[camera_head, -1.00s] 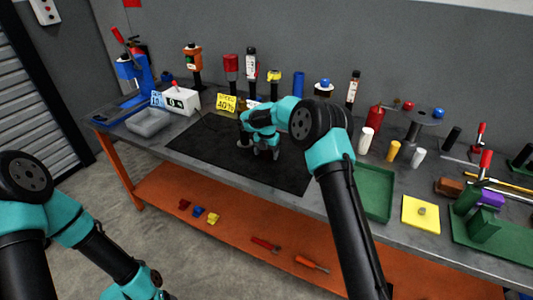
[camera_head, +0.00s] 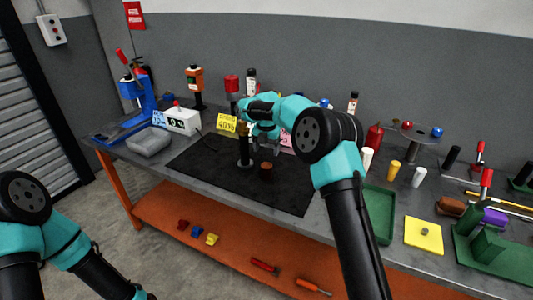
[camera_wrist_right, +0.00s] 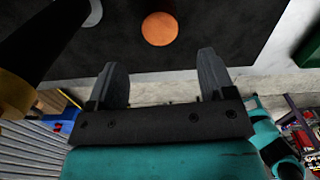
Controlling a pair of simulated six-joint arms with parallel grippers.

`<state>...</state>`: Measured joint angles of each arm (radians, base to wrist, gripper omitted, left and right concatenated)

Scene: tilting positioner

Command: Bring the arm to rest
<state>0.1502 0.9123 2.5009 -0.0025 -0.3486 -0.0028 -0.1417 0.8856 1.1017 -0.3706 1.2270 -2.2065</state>
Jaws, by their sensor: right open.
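My right gripper (camera_head: 264,146) is above the back part of the black mat (camera_head: 205,160). In the right wrist view its fingers (camera_wrist_right: 160,72) are apart with nothing between them. A short brown cylinder with an orange-brown round top (camera_head: 266,172) stands on the mat, in front of the gripper and apart from it; its top also shows in the wrist view (camera_wrist_right: 160,28). A dark upright post on a pale round base (camera_head: 244,158) stands on the mat just left of the gripper. My left arm shows at the lower left, but its gripper is out of view.
A grey bin (camera_head: 149,141), a white display box (camera_head: 183,120) and a blue press (camera_head: 140,95) stand at the left. Yellow sign (camera_head: 226,123) is behind the mat. A green tray (camera_head: 379,215) and yellow plate (camera_head: 424,235) lie at the right. The mat's front is clear.

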